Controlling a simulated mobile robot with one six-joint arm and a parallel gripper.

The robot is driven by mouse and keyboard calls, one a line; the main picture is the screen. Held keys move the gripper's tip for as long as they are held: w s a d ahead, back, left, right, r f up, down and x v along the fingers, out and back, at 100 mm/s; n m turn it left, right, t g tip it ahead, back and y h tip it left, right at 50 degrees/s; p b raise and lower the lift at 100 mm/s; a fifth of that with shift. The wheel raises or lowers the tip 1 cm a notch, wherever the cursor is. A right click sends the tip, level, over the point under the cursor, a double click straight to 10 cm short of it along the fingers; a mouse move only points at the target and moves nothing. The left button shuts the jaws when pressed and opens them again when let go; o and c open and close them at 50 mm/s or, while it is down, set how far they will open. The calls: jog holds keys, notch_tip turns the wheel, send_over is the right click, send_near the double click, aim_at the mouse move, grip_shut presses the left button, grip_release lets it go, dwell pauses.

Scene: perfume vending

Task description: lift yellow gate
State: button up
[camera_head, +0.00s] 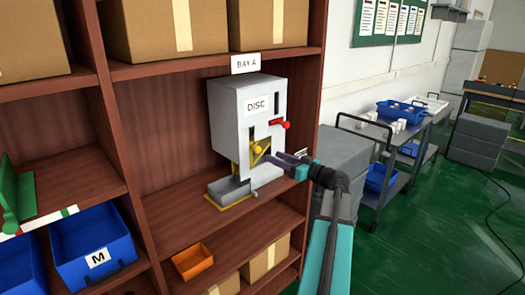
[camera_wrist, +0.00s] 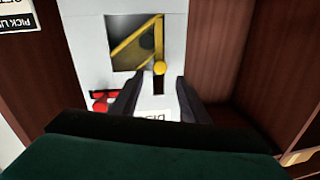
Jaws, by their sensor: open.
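The white dispenser (camera_head: 230,115) labelled "DISC" stands on the shelf under the "BAY A" sign. Its yellow gate (camera_head: 260,149) shows in the front opening, with a round yellow knob. In the wrist view, which is upside down, the gate's yellow frame (camera_wrist: 134,42) crosses the dark opening, and the yellow knob (camera_wrist: 159,68) sits by a narrow slot. My gripper (camera_head: 272,157) reaches in from the right, close in front of the gate. In the wrist view my gripper (camera_wrist: 158,79) is open, its fingers apart on either side of the knob. I cannot tell whether they touch it.
A red handle (camera_head: 279,124) sticks out on the dispenser's front; red parts (camera_wrist: 101,103) show beside a finger. A grey tray (camera_head: 229,190) lies at the dispenser's base. An orange bin (camera_head: 193,261) and blue bin (camera_head: 94,246) are lower. Shelf wood borders the dispenser.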

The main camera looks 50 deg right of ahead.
aim_at(259, 151)
jog(key=w+p, duration=0.2)
jog(key=w, duration=0.6)
jog(key=shift+w+a, duration=0.15)
jog(key=shift+a, duration=0.05)
grip_shut()
